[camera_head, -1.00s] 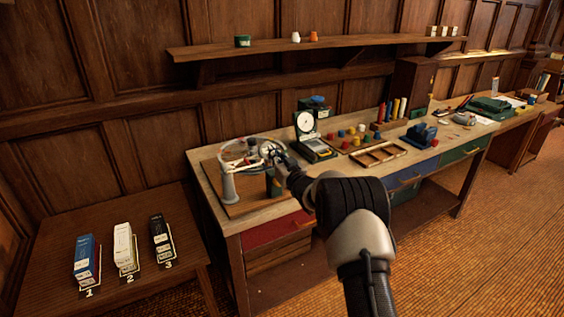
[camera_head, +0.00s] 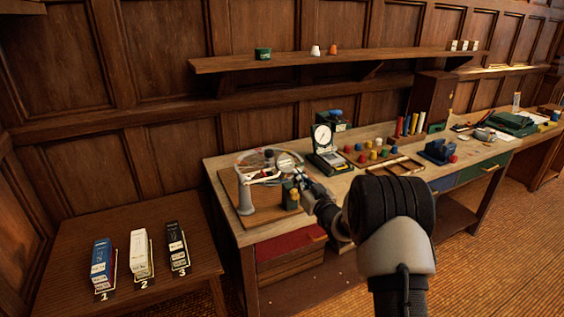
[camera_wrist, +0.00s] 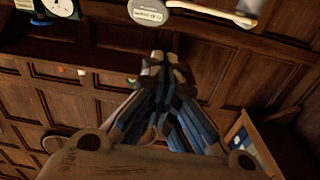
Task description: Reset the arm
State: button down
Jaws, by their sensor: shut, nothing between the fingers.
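My gripper (camera_head: 304,184) is at the left part of the workbench (camera_head: 345,181), just right of a grey fixture with a round frame (camera_head: 245,195) on a wooden board. In the head view its tips are small and partly merge with the things behind them. In the wrist view my gripper (camera_wrist: 165,66) shows its fingers drawn together at the tips, with nothing held. My arm runs from the bottom right of the head view up to the bench.
A dial gauge on a stand (camera_head: 322,136), coloured pegs and a wooden tray (camera_head: 400,167) stand right of my gripper. A side table (camera_head: 70,265) at the left bears three numbered boxes. A shelf (camera_head: 340,61) runs along the wall above. Floor at the right is open.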

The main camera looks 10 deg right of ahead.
jog(key=s+d+r+m+g+h, duration=0.1)
jog(key=s+r+g+h, duration=0.25)
jog(key=s+r, duration=0.4)
jog(key=s+r+m+g+h, duration=0.15)
jog(key=s+r, duration=0.35)
jog(key=s, duration=0.5)
jog(key=s+a+f+g, duration=0.1)
jog(key=s+f+g, duration=0.1)
jog(key=s, duration=1)
jog(key=s+a+f+g, duration=0.2)
jog(key=s+g, duration=0.1)
jog(key=s, duration=0.9)
jog(key=s+a+f+g, duration=0.2)
jog(key=s+g, duration=0.1)
jog(key=s, duration=0.9)
jog(key=shift+a, duration=0.15)
